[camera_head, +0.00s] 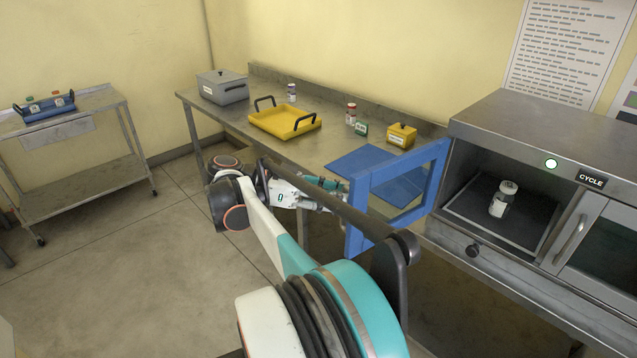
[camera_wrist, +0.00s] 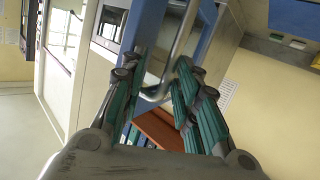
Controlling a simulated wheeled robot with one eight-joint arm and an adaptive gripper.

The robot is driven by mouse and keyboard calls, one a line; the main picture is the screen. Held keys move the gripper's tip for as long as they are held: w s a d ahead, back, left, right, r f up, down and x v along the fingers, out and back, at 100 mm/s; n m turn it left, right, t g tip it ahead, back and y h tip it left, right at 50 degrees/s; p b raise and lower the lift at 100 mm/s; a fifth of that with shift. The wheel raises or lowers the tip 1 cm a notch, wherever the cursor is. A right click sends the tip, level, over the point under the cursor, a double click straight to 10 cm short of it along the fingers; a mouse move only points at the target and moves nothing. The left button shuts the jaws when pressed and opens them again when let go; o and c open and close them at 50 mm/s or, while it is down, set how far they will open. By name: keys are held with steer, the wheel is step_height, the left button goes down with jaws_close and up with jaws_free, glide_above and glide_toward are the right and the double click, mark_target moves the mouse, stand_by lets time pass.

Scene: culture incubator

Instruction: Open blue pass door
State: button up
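The blue pass door (camera_head: 358,215) is a blue frame with an open-looking middle. It stands swung out from the left edge of the metal cabinet (camera_head: 500,118), and the compartment behind it is open. My gripper (camera_head: 338,192) is at the door's outer left edge. In the wrist view its green fingers (camera_wrist: 157,66) are apart, with a silver handle bar (camera_wrist: 177,50) passing between the tips beside a blue panel (camera_wrist: 208,38). The bar looks nearer the right finger; firm contact is not clear. The handle is hidden in the head view.
A white-capped vial (camera_head: 500,200) stands in the open compartment. The bench (camera_head: 330,145) holds a yellow tray (camera_head: 268,123), a yellow box (camera_head: 402,134), a grey box (camera_head: 222,88) and a blue mat (camera_head: 352,160). A cart (camera_head: 75,150) stands left. Floor between is clear.

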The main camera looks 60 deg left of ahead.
steer(key=shift+s+a+r+p, duration=0.1)
steer(key=shift+s+a+p, duration=0.2)
steer(key=shift+a, duration=0.6)
steer(key=shift+s+a+r+p, duration=0.15)
steer(key=shift+a+p, duration=0.2)
steer(key=shift+a, duration=0.6)
steer(key=shift+s+a+r+p, duration=0.1)
steer(key=shift+a+p, duration=0.25)
steer(key=shift+a, duration=0.55)
